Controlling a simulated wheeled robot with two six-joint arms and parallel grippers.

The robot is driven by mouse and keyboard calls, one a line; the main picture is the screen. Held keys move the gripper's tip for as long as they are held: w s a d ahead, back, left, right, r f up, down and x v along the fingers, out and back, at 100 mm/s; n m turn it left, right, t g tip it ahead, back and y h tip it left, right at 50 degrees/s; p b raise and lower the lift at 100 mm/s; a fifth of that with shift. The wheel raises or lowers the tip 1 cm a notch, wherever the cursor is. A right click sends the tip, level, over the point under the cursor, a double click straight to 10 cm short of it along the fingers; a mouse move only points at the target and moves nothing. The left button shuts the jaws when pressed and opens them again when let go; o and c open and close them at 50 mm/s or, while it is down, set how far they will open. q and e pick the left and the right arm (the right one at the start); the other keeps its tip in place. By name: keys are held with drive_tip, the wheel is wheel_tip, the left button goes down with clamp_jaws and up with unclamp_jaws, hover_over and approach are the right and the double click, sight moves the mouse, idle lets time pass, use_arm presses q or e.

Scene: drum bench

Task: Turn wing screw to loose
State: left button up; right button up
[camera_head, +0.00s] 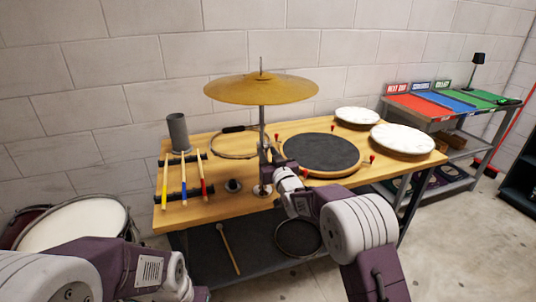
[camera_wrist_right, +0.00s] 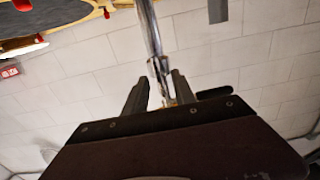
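The cymbal stand's upright metal pole (camera_head: 262,128) stands on the wooden bench under a brass cymbal (camera_head: 261,88). My right gripper (camera_head: 265,152) is at the pole, below the cymbal. In the right wrist view my right gripper (camera_wrist_right: 160,88) has its two fingers apart, one on each side of the pole's line. The pole (camera_wrist_right: 150,30) narrows at a collar (camera_wrist_right: 158,66) near the fingertips. I cannot clearly make out the wing screw; the fingers and wrist may hide it. My left arm comes in at the lower left, but its fingers do not show.
The bench (camera_head: 235,200) holds a black drum pad (camera_head: 321,153), white drumheads (camera_head: 402,139), a hoop (camera_head: 214,151), drumsticks (camera_head: 184,180) on a black rack and a grey cylinder (camera_head: 179,132). A drum (camera_head: 75,224) stands at the left. A second table (camera_head: 440,112) is at the right.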

clamp_jaws()
